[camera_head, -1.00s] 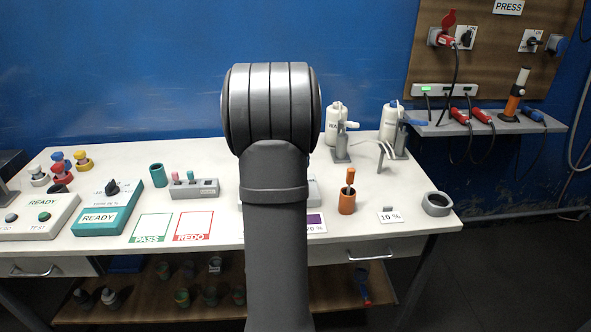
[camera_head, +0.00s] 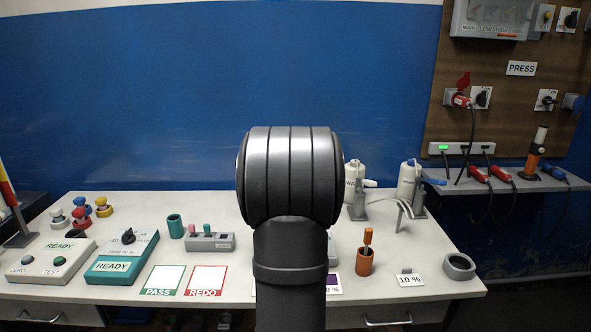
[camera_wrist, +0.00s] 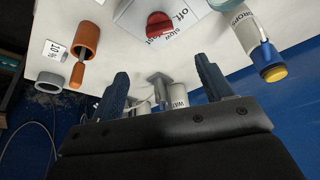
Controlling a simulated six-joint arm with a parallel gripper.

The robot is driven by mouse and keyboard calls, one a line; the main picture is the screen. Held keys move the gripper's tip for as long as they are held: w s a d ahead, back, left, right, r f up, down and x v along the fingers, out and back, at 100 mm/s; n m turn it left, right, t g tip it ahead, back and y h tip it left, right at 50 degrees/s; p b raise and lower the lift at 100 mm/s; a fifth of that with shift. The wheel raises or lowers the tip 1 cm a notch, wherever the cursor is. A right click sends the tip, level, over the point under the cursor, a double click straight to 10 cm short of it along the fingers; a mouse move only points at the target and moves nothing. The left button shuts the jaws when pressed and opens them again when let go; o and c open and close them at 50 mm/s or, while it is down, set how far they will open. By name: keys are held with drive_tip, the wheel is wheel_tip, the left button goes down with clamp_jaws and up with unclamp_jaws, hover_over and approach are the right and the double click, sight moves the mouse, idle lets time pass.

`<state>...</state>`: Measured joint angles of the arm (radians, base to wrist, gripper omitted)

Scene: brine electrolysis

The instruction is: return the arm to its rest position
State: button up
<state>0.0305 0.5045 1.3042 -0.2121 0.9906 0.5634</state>
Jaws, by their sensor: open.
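My arm's dark grey joint (camera_head: 290,180) stands upright in front of the table (camera_head: 440,285) in the head view and hides part of its middle. My gripper is hidden there behind the arm. In the wrist view my gripper (camera_wrist: 162,68) shows two blue fingers wide apart with nothing between them. The fingers are over the table, seen upside down, and appear clear of the things there.
An orange cup (camera_head: 364,262) with a handled tool, a 10 % card (camera_head: 410,280) and a grey ring (camera_head: 459,266) stand at right. Wash bottles (camera_head: 408,180) stand behind. READY boxes (camera_head: 122,257) and PASS and REDO cards (camera_head: 205,280) are at left.

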drive_tip(key=x, duration=1.6)
drive_tip(key=shift+r, duration=0.1)
drive_tip(key=v, duration=1.7)
drive_tip(key=x, duration=1.7)
drive_tip(key=shift+m, duration=0.5)
drive_tip(key=a+v, duration=0.1)
drive_tip(key=v, duration=1.6)
drive_tip(key=w+d+f+m+g, duration=0.1)
drive_tip(key=f+m, duration=0.3)
drive_tip(key=m, duration=0.4)
drive_tip(key=w+d+f+m+g+y, duration=0.1)
drive_tip(key=w+f+m, duration=0.2)
drive_tip(key=f+m, duration=0.2)
drive_tip(key=m, duration=0.3)
drive_tip(key=shift+d+m, duration=0.3)
drive_tip(key=shift+d, duration=0.05)
